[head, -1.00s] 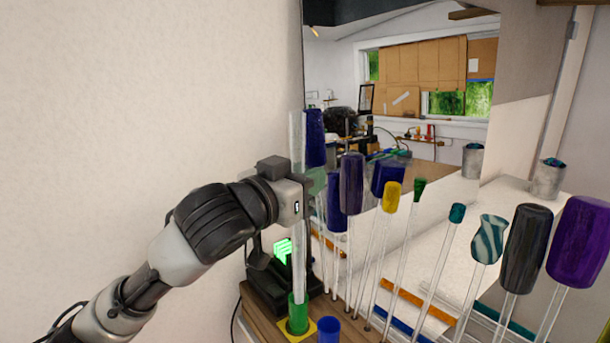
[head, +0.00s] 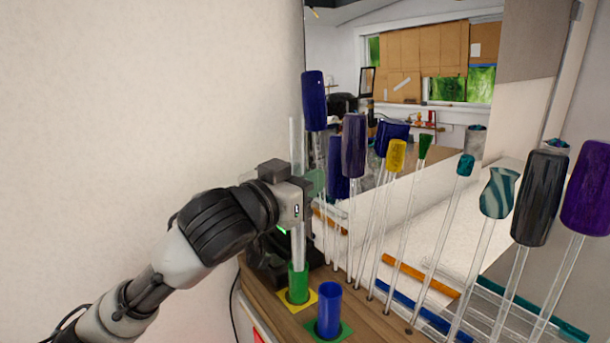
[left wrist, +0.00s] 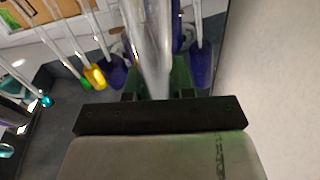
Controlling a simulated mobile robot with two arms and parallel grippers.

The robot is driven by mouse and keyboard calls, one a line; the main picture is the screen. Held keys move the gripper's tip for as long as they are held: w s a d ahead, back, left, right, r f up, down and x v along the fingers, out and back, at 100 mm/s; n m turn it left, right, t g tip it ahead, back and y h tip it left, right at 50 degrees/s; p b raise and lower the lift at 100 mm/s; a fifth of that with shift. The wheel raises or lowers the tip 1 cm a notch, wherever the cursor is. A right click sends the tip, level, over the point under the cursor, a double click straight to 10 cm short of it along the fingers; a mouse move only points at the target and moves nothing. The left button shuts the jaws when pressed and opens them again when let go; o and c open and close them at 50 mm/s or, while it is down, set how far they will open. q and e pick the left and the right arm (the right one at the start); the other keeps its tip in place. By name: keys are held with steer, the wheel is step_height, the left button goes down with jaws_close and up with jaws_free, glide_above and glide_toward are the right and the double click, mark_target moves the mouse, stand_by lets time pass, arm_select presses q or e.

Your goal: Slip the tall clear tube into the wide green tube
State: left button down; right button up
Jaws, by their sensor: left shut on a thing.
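The tall clear tube (head: 294,142) stands nearly upright in the head view. My left gripper (head: 306,186) is shut on it around mid-length. The tube's lower end goes into the mouth of the wide green tube (head: 298,287), which stands upright on a yellow square (head: 282,299). How deep it sits inside is hidden by the green wall. In the left wrist view the clear tube (left wrist: 150,45) runs between the fingers of the left gripper (left wrist: 158,94). My right gripper is not in view.
A blue tube (head: 329,311) stands on a green square just right of the green tube. Several thin clear rods with coloured heads, such as a yellow one (head: 397,155), stand in a row to the right. A dark device (head: 265,262) is behind the tubes.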

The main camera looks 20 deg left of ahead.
arm_select(q)
steer(key=shift+f+b, duration=0.9)
steer(key=shift+f, duration=0.75)
steer(key=c, duration=0.9)
jaws_free()
